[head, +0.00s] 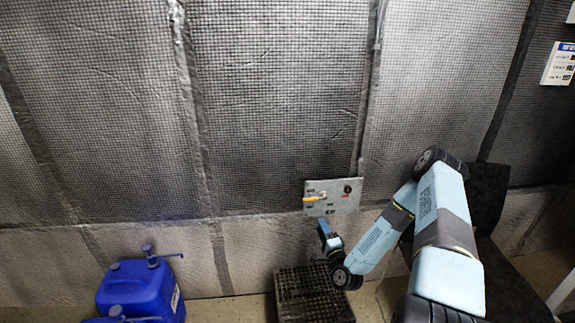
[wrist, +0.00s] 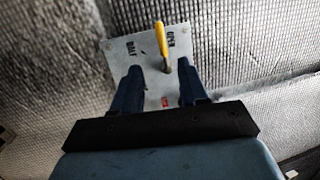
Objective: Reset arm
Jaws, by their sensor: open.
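My arm reaches in from the right of the head view and bends down toward the wall. My gripper (wrist: 160,82) is open in the wrist view, with a dark blue finger on each side and nothing between them. In the head view my gripper (head: 325,228) is small, just below a grey panel (head: 345,193) on the wall. The panel carries a yellow-handled lever (head: 313,199) and a dark round knob. In the wrist view the yellow lever (wrist: 161,40) stands near upright above the gap between the fingers. I cannot tell whether the fingers touch the panel.
A blue jerrycan (head: 140,290) with a pump stands on the floor at the lower left. A black perforated crate (head: 312,295) sits below my gripper. A dark chair-like object (head: 500,280) is behind my arm at right. A white sign (head: 560,64) hangs upper right.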

